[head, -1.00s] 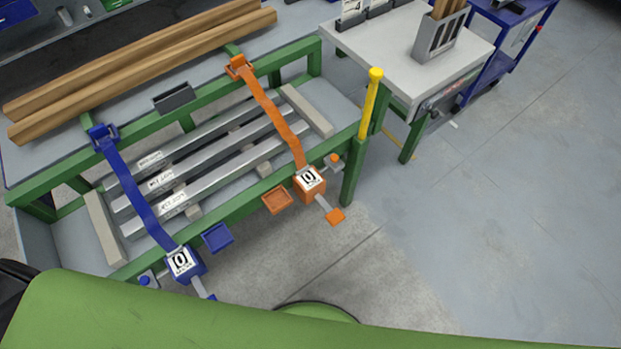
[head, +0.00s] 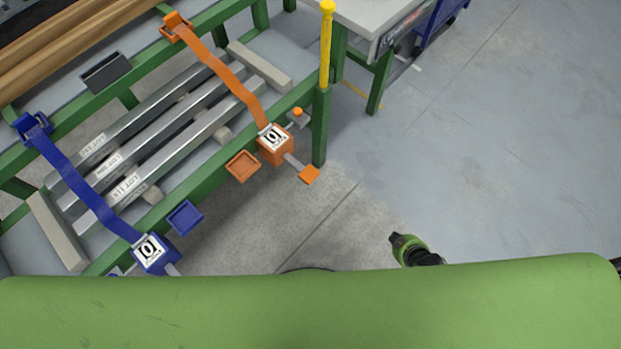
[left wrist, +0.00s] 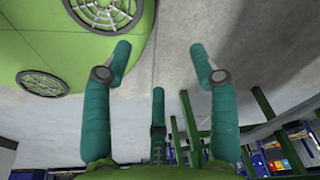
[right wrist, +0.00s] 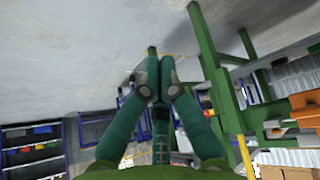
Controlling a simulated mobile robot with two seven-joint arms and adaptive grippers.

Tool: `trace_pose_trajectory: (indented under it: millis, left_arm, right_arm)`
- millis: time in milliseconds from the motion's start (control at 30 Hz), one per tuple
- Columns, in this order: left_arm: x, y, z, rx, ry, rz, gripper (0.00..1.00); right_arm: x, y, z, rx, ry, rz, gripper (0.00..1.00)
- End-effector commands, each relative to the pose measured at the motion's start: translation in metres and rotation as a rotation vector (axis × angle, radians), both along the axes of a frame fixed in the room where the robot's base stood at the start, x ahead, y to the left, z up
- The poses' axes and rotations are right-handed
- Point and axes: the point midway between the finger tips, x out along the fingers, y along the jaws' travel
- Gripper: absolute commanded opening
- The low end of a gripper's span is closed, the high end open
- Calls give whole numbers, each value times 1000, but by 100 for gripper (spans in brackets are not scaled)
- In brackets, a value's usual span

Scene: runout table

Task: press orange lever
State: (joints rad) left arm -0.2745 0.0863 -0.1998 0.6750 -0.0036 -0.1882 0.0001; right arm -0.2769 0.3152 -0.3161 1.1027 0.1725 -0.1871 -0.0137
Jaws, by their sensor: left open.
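In the head view the orange lever (head: 309,174) sticks out on a grey arm from the orange ratchet box (head: 276,144) at the table's front rail. The box carries a white label, and an orange strap (head: 225,72) runs from it to the back rail. My left gripper (left wrist: 161,58) is open and empty in the left wrist view, over bare floor. My right gripper (right wrist: 159,72) has its fingertips together with nothing visible between them. A black and green part of an arm (head: 410,248) shows right of and below the lever, apart from it.
A blue ratchet box (head: 151,252) with a blue strap sits at left. An orange tray (head: 243,166) and a blue tray (head: 185,217) hang on the front rail. A yellow-topped post (head: 326,50) stands right of the orange box. Floor at right is clear.

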Motion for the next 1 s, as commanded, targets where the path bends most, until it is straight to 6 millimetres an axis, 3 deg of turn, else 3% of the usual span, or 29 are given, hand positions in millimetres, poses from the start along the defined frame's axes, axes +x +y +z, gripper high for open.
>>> trace_pose_trajectory:
  millis: [33, 100, 200, 333, 467, 700, 1000]
  left_arm:
    - [10, 0, -26, -2, -20, -2, 60]
    - [21, -1, -42, -4, -45, -3, 60]
    - [37, -2, -64, -8, -79, -6, 60]
    - [58, -3, -91, -13, -124, -9, 60]
    - [77, -5, -115, -18, -168, -12, 60]
    - [101, -6, -141, -23, -221, -17, 60]
    - [108, -7, -143, -26, -238, -18, 60]
  right_arm:
    - [28, 3, -3, 16, -74, 32, 0]
    - [59, 12, 13, 46, -161, 72, 0]
    - [93, 31, 39, 100, -275, 138, 0]
    - [118, 65, 76, 183, -405, 235, 0]
    - [123, 102, 113, 278, -506, 337, 0]
    - [103, 153, 163, 420, -599, 475, 0]
    - [92, 167, 182, 468, -620, 514, 0]
